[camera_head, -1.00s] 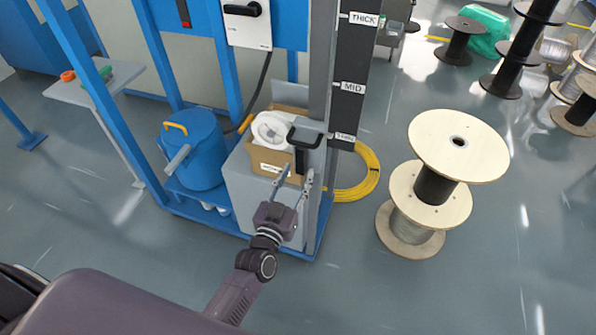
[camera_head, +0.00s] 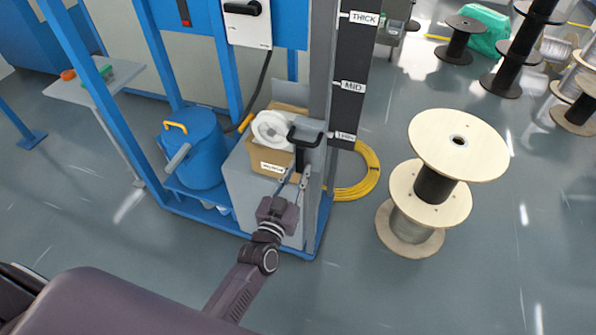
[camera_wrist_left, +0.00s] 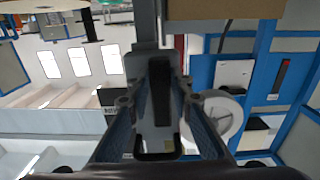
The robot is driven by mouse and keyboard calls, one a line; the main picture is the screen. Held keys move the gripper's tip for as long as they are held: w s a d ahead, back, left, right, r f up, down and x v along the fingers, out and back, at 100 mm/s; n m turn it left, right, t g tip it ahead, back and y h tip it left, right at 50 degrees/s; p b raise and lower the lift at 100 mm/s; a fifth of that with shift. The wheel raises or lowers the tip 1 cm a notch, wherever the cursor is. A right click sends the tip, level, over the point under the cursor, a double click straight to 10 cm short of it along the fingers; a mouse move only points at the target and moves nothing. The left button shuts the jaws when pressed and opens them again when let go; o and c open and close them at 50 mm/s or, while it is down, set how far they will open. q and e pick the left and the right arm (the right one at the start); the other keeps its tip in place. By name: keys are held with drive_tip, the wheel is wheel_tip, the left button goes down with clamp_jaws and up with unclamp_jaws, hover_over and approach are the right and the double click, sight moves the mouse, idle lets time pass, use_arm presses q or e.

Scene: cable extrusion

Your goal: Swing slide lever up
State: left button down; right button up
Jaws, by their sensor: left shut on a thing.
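The slide lever (camera_head: 305,138) is a black handle with a looped top and a short stem, at the low end of the grey upright by the THIN mark. It hangs stem down. My left gripper (camera_head: 297,176) reaches up from below, with its fingers on either side of the black stem, shut on it. In the left wrist view the dark lever (camera_wrist_left: 160,95) lies between the two fingers of my left gripper (camera_wrist_left: 160,104); the exact contact is blurred and dark. My right gripper is not in view.
A dark scale strip (camera_head: 352,85) reads THICK, MID and THIN from top to bottom. A cardboard box (camera_head: 270,162) with a white spool (camera_head: 271,130) stands left of the lever. A blue drum (camera_head: 200,150) is further left. Wooden cable reels (camera_head: 458,145) stand right.

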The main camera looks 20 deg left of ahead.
sight(317, 162)
use_arm(q)
drive_tip(key=shift+d, duration=0.1)
drive_tip(key=n, duration=0.1)
drive_tip(key=d+n, duration=0.1)
drive_tip(key=n, duration=0.1)
drive_tip(key=d+n+p, duration=0.1)
drive_tip(key=shift+r, duration=0.25)
drive_tip(key=d+n, duration=0.1)
drive_tip(key=n, duration=0.1)
drive_tip(key=r+n, duration=0.1)
drive_tip(key=n, duration=0.1)
drive_tip(key=shift+s+d+p, duration=0.1)
drive_tip(key=shift+d+p, duration=0.2)
drive_tip(key=shift+d, duration=0.1)
drive_tip(key=n, duration=0.1)
drive_tip(key=d+r+n, duration=0.1)
drive_tip(key=n, duration=0.1)
drive_tip(key=r+n+p, duration=0.1)
drive_tip(key=shift+d, duration=0.25)
drive_tip(key=shift+d+r+n+p, duration=0.2)
drive_tip(key=shift+r+n, duration=0.2)
drive_tip(key=shift+n, duration=0.6)
drive_tip(key=shift+d+r+n+p, duration=0.15)
drive_tip(key=shift+r+n, duration=0.25)
drive_tip(key=shift+n, duration=0.6)
drive_tip(key=c, duration=1.7)
unclamp_jaws()
drive_tip(key=shift+r, duration=0.1)
